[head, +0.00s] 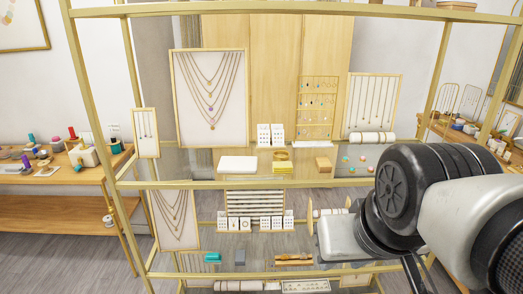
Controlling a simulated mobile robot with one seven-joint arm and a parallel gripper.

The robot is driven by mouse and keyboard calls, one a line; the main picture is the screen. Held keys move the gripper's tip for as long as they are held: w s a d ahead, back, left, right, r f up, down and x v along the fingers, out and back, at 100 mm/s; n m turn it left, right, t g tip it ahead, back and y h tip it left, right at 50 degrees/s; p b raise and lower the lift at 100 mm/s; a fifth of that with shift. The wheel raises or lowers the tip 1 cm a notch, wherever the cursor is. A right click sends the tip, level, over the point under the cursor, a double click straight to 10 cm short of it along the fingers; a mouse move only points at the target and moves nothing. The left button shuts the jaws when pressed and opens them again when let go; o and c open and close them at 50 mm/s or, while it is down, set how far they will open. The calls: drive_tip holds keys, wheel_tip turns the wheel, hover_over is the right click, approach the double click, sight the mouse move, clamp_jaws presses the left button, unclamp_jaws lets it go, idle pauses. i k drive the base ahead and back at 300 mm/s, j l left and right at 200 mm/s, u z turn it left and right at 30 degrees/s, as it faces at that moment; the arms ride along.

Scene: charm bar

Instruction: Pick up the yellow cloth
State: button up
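A small yellow item (282,164), which looks like the yellow cloth, lies on the middle shelf of the brass-framed display rack in the head view. It is too small to make out its folds. It sits between a white flat box and a small wooden block. My arm reaches in from the right, in front of the rack's right side. My gripper (412,274) shows only as a dark part near the bottom edge, below and right of the yellow item and apart from it. Its fingertips cannot be made out, and nothing held is visible.
Beside the yellow item are the white box (238,165), the wooden block (323,164) and white earring cards (270,135). Necklace boards (240,75) stand behind. A brass rail (250,184) runs along the shelf front. The lower shelf holds a teal item (212,257) and a grey block (240,256).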

sight(279, 168)
drive_tip(key=i+j, duration=0.1)
drive_tip(key=i, duration=0.35)
drive_tip(key=i+j, duration=0.1)
drive_tip(key=i, duration=0.3)
